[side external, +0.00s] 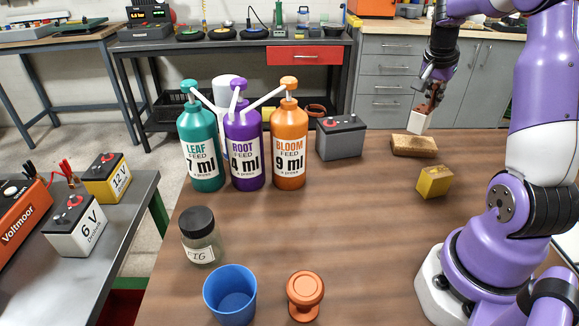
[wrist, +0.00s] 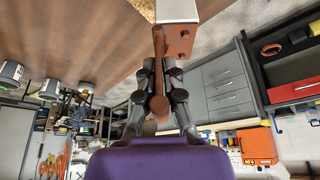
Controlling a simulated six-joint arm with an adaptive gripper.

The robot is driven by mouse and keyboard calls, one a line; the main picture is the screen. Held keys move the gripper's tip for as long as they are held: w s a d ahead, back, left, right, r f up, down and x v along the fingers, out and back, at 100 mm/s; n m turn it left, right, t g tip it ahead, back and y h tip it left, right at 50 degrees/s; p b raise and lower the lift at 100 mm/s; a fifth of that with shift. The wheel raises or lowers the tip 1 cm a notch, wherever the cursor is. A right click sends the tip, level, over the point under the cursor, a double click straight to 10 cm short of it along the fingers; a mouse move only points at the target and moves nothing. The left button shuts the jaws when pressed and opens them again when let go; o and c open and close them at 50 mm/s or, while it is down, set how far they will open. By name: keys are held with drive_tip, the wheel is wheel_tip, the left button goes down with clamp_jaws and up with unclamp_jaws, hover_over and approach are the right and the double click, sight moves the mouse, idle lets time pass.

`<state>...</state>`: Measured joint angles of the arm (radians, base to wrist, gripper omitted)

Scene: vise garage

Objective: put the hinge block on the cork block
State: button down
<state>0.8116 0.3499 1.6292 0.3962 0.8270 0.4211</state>
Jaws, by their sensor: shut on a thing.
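My gripper (side external: 431,82) is shut on the hinge block, a white block (side external: 421,122) with a reddish-brown upper part, at the upper right of the side external view. In the wrist view the fingers (wrist: 159,70) grip its reddish-brown part (wrist: 181,42), and its white face shows at the top edge. The cork block (side external: 414,147), flat and tan-brown, lies on the wooden table just below the held block in the picture. I cannot tell whether the two touch. A speckled piece of it seems to show at the wrist view's top edge (wrist: 147,8).
A yellow block (side external: 434,182) sits nearer than the cork. A grey battery (side external: 340,138) and several pump bottles (side external: 243,150) stand left of it. A jar (side external: 201,238), blue cup (side external: 230,295) and orange knob-like piece (side external: 305,295) are in front. The middle of the table is clear.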

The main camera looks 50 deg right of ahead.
sight(431, 108)
drive_tip(key=shift+f, duration=1.5)
drive_tip(key=shift+f, duration=0.2)
drive_tip(key=c, duration=1)
unclamp_jaws()
